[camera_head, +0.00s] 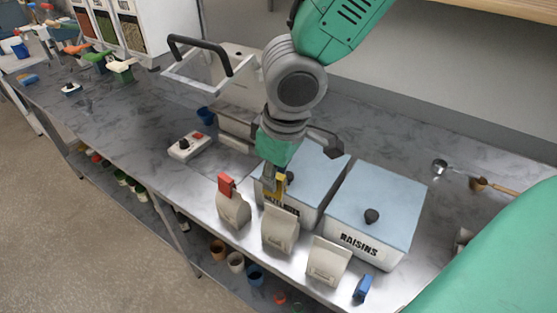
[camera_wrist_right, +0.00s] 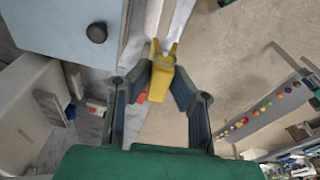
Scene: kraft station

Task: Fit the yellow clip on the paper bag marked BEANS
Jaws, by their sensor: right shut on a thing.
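My right gripper (camera_head: 279,178) is shut on the yellow clip (camera_head: 280,186), above and just behind the middle paper bag (camera_head: 279,232). In the right wrist view the yellow clip (camera_wrist_right: 159,82) sits between the fingertips of my right gripper (camera_wrist_right: 158,88). The clip looks apart from the bag, but the gap is hard to judge. A left paper bag (camera_head: 233,212) wears a red clip (camera_head: 226,186). A right paper bag (camera_head: 327,263) has no clip. No bag marking is readable, so I cannot tell which is BEANS. My left gripper is out of view.
A lidded bin marked RAISINS (camera_head: 378,205) and another lidded bin (camera_head: 322,172) stand behind the bags. A blue clip (camera_head: 362,288) stands near the front edge. A white switch box (camera_head: 190,146) is at the left. Cups (camera_head: 235,262) sit on the lower shelf.

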